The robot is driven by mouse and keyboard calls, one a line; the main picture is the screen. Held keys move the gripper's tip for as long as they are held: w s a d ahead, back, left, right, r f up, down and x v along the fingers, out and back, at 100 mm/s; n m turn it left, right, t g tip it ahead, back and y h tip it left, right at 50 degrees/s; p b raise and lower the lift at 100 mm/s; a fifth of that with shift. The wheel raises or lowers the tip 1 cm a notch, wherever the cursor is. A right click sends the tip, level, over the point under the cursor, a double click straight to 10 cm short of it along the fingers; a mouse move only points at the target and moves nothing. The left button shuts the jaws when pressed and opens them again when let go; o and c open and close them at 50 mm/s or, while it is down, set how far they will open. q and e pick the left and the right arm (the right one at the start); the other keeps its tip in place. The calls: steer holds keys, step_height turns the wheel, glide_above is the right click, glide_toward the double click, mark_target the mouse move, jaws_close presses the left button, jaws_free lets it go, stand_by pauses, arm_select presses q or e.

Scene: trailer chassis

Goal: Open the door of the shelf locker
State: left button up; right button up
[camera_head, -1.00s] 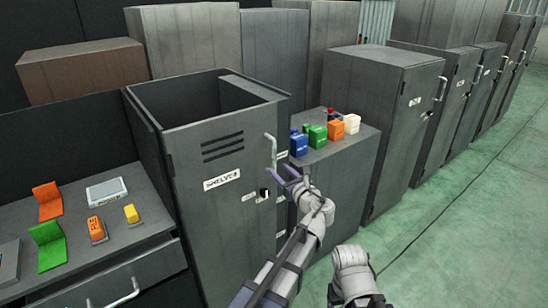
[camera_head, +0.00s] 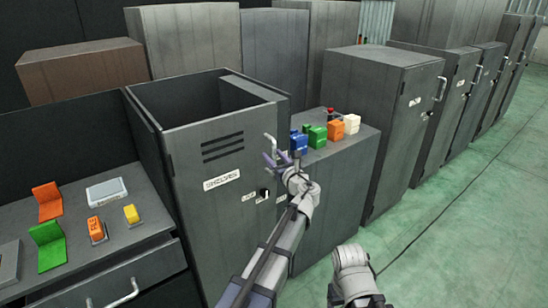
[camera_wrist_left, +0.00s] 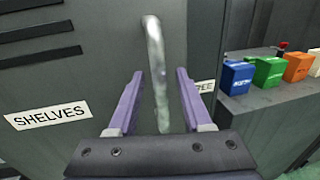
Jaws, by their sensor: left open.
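The shelf locker is grey, with an open top. Its door (camera_head: 215,165) is shut and carries a "SHELVES" label (camera_head: 222,180) and vent slots. A pale bar handle (camera_head: 270,147) stands near the door's right edge. My left gripper (camera_head: 275,160) is open at the handle's lower part. In the left wrist view, the handle (camera_wrist_left: 156,75) runs down between the two purple fingers (camera_wrist_left: 159,90), with gaps on both sides. A dark lock (camera_head: 263,194) sits below the gripper. My right arm (camera_head: 353,275) shows at the bottom; its gripper is out of view.
A low grey cabinet (camera_head: 345,165) stands right of the locker with blue, green, orange and white containers on top. A desk (camera_head: 140,185) with small items is at the left. Green floor (camera_head: 450,240) is free at the right.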

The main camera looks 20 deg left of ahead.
arm_select(q)
steer(key=shift+c, duration=0.2)
jaws_close()
stand_by(1.3)
